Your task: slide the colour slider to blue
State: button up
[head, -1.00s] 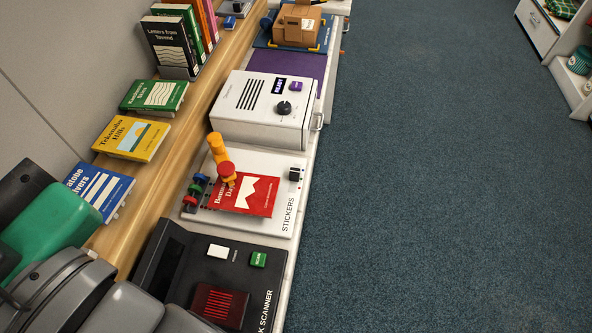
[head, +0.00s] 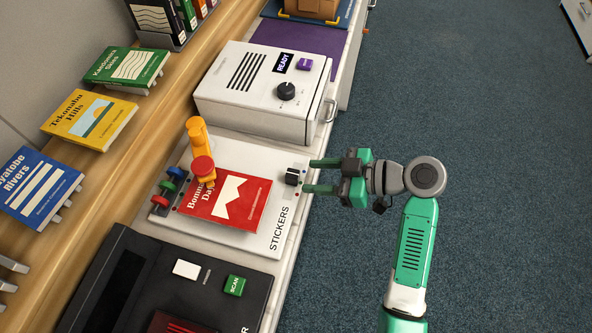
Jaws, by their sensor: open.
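The white sticker station (head: 240,160), lettered STICKERS, lies on the counter in the head view. A small black knob (head: 292,176), which looks like the colour slider, stands on its right edge. Its colour marks are too small to read. My gripper (head: 311,176) is open, with two green fingers pointing left toward the knob. The fingertips are just right of the knob, in line with it. Whether they touch it I cannot tell.
A red book (head: 228,200) lies on the station under an orange stamp arm with a red head (head: 203,166). Coloured spools (head: 168,186) sit at its left edge. A white box reading READY (head: 262,90) stands behind, and a black scanner (head: 205,300) in front. Open floor (head: 480,200) is to the right.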

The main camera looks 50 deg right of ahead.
aim_at(299, 175)
jog(key=x, duration=0.6)
jog(key=shift+w+p, duration=0.15)
jog(key=shift+p, duration=0.15)
jog(key=shift+c, duration=0.3)
